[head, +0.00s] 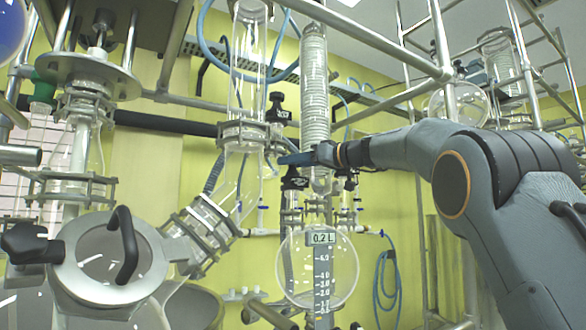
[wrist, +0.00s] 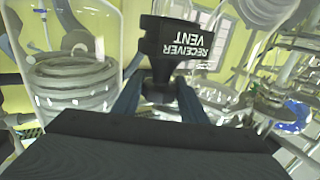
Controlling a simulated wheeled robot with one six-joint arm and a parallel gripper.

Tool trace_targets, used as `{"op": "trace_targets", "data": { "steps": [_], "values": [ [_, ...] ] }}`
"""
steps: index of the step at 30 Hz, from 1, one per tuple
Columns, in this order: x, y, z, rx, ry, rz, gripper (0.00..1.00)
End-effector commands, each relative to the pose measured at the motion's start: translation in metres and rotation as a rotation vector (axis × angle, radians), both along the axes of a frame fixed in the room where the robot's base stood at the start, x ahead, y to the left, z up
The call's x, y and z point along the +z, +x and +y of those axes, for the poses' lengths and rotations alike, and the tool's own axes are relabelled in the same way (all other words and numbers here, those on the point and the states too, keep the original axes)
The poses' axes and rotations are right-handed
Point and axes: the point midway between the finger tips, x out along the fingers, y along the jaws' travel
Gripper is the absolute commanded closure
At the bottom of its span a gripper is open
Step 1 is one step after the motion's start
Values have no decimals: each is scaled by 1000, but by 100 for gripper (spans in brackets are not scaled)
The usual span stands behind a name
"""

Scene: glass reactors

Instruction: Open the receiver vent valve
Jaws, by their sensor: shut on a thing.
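The receiver vent valve has a black handle (wrist: 178,42) with white lettering "RECEIVER VENT", upside down in the wrist view. Its narrow stem runs down between the two dark fingers of my gripper (wrist: 158,97), which are shut on it. In the head view my gripper (head: 297,159) reaches in from the right, in front of the coiled glass condenser (head: 315,85) and above the round glass receiver (head: 345,265). The receiver's scale shows "0.2 L". From the head view I cannot tell the valve's turn angle; the gripper and nearby parts partly hide it.
Black handles show just above (head: 278,108) and below (head: 293,180) my gripper in the head view. Glass columns and metal frame bars (head: 375,38) crowd the space around the arm. A glass vessel with a coil (wrist: 75,80) stands close on the left in the wrist view.

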Motion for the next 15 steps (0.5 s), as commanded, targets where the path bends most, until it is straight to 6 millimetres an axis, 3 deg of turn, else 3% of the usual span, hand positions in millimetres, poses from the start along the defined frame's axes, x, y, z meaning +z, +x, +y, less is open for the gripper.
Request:
{"op": "trace_targets", "data": {
  "steps": [15],
  "values": [
    [3,-1,-1,121,2,-3,84]
  ]
}}
